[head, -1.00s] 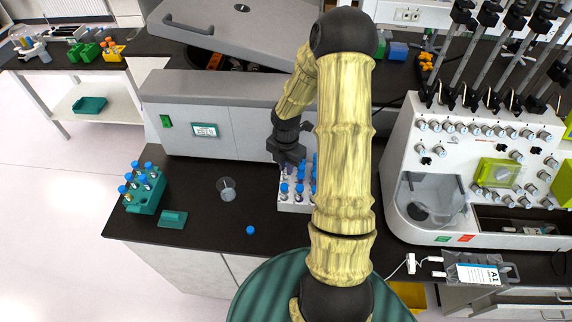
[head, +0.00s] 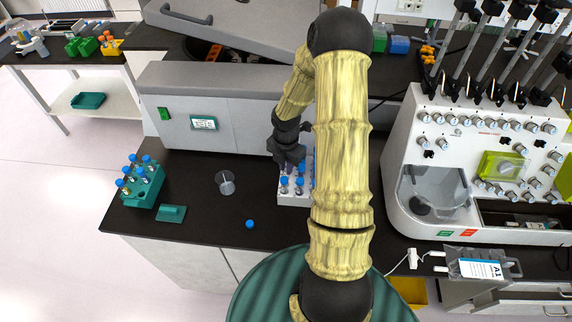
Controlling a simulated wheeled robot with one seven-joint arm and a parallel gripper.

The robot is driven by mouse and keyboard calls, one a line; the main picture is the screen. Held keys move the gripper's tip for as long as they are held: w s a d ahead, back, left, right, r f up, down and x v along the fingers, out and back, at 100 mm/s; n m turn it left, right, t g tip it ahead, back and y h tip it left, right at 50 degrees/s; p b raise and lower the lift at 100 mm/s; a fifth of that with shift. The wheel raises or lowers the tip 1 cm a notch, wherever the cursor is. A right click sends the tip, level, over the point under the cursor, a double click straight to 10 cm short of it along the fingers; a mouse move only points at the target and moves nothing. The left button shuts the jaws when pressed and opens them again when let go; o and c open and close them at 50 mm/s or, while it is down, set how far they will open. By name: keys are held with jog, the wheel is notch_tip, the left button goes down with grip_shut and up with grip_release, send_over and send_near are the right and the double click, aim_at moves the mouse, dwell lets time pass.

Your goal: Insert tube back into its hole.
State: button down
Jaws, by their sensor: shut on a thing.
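A white tube rack (head: 293,199) holds several tubes with blue caps (head: 284,181) and stands on the black bench in front of the grey machine. My gripper (head: 290,168) points down over the rack's back left part. Its jaws are shut on a tube, but the gripper itself and the small size hide most of that tube and the hole under it. I cannot tell whether the tube is in a hole. My arm covers the right part of the rack.
A teal rack with blue-capped tubes (head: 142,185) and a small teal block (head: 171,214) stand at the left. A clear beaker (head: 225,183) and a loose blue cap (head: 250,224) lie left of the white rack. A white processor (head: 435,175) stands at the right.

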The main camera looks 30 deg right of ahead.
jog(key=shift+f, duration=0.25)
jog(key=c, duration=1.3)
grip_release()
jog(key=shift+r, duration=0.15)
notch_tip(320, 180, up, 17)
jog(key=shift+w+r+b, duration=0.1)
jog(key=shift+b, duration=0.8)
